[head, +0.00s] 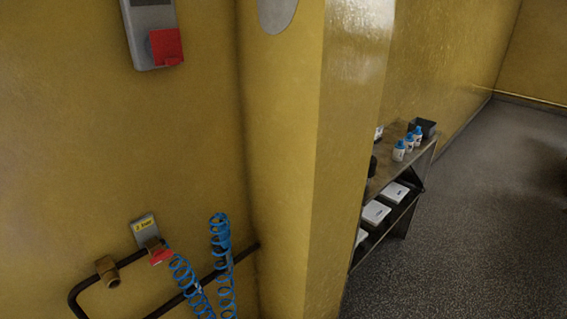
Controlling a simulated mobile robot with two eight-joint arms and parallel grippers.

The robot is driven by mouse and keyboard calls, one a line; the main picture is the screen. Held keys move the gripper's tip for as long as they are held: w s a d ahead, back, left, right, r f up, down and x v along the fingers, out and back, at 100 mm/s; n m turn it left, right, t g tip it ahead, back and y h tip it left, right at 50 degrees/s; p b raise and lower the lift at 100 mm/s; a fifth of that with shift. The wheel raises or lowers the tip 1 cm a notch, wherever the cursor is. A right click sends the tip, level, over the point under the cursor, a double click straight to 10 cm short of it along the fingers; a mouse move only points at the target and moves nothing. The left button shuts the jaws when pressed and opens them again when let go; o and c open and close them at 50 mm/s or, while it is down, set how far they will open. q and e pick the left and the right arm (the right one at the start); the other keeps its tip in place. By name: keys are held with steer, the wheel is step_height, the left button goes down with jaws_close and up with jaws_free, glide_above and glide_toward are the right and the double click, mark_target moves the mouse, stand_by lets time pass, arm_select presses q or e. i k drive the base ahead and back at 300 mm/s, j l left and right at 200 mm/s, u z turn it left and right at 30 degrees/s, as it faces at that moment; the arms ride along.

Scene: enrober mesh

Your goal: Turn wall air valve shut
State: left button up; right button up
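The wall air valve shows at the lower left in the head view, with a red handle (161,256) on a dark pipe below a grey plate with a yellow label (145,229). A brass fitting (108,271) sits on the pipe to its left. A coiled blue air hose (186,277) hangs right beside the valve. The view is too small to tell exactly how the handle is set. Neither of my grippers is in view.
A grey box with a red switch (166,46) is on the yellow wall above. A yellow pillar (291,160) juts out right of the hoses. Beyond it stands a shelf (407,170) with blue-capped bottles (399,151) and white boxes. Grey floor (470,210) at right is clear.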

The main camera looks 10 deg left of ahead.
mark_target(161, 255)
steer(key=l+u, duration=0.1)
steer(key=u, duration=0.3)
steer(key=k+l+u, duration=0.1)
steer(key=u, duration=0.3)
steer(key=l+u, duration=0.1)
steer(key=u, duration=0.35)
steer(key=k+j, duration=0.05)
